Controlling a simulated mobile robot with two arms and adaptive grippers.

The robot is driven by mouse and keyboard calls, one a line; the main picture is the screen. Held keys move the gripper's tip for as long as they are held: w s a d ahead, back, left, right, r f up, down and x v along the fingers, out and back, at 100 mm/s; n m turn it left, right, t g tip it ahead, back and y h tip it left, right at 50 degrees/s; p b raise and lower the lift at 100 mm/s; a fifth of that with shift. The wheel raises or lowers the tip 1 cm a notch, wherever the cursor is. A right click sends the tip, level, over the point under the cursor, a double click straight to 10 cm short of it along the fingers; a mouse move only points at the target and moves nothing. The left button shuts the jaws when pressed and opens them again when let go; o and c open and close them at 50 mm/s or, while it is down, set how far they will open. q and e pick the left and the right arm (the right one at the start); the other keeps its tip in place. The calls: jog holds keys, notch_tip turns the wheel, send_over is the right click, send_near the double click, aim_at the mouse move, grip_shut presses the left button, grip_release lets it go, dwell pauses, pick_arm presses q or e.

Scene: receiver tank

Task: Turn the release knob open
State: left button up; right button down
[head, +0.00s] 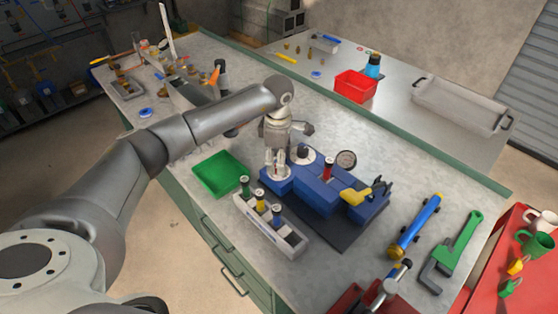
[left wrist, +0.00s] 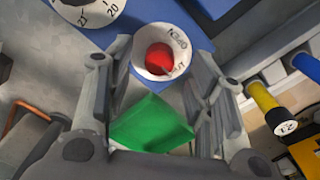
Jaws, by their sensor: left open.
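The release knob (left wrist: 158,60) is red and sits on a round white dial (left wrist: 148,44) lettered OPEN and SHUT. Its pointing direction is hard to tell, but a narrow end seems to lie near SHUT. The dial is on the left end of the blue tank block (head: 317,193) in the head view, where my gripper hides the knob. My left gripper (head: 276,168) points down over the dial. In the left wrist view its two fingers (left wrist: 163,65) are apart, one on each side of the knob, and I cannot tell whether they touch it. My right gripper is in neither view.
A green tray (head: 217,175) lies left of the block. A grey rack (head: 292,243) with several coloured cylinders stands in front. A gauge (head: 346,159) and a yellow part (head: 354,196) are on the block's right. A blue tool (head: 415,226) and a green wrench (head: 458,247) lie right.

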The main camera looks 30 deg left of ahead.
pick_arm(q)
jog(key=shift+f, duration=1.15)
jog(key=shift+c, duration=0.9)
jog(key=c, duration=0.9)
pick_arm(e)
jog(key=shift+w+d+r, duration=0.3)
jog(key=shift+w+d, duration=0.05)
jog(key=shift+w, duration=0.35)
